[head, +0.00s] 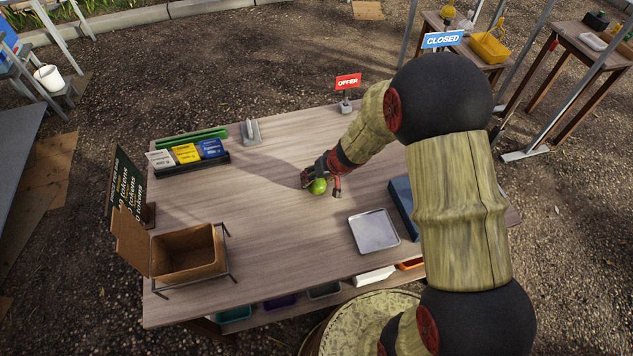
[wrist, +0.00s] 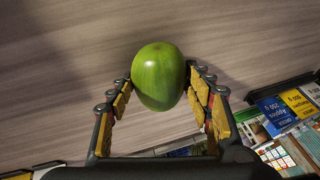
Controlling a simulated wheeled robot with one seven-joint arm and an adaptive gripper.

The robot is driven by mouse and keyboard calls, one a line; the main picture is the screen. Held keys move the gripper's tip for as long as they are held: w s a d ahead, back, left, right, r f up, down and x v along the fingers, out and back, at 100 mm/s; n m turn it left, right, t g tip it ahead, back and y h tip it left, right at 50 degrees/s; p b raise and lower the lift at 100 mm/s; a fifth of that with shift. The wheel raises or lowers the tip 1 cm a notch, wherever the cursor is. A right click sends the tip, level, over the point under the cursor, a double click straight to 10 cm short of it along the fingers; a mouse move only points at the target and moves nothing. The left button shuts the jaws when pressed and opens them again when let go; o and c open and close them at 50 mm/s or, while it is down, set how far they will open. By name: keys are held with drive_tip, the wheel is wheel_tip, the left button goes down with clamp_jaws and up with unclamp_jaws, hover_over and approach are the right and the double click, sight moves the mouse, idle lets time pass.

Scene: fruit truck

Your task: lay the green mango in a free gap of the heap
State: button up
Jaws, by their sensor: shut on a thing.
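The green mango (head: 319,186) is between the fingers of my gripper (head: 322,184), over the middle of the wooden table (head: 270,240). In the wrist view the mango (wrist: 158,72) is smooth, rounded and green. The two fingers of my gripper (wrist: 158,85) are shut on its sides, and its far end sticks out past the fingertips. I cannot tell how far it is above the table. No heap of fruit shows in either view.
A brown open box (head: 188,253) stands at the table's left. A grey square tray (head: 374,231) lies at the right by a dark blue case (head: 402,205). A card rack (head: 187,157) and a trowel-like tool (head: 251,132) are at the back. The table's middle is clear.

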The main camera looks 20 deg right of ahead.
drive_tip(key=shift+f, duration=0.25)
drive_tip(key=shift+f, duration=0.2)
drive_tip(key=o, duration=0.9)
drive_tip(key=shift+c, duration=0.2)
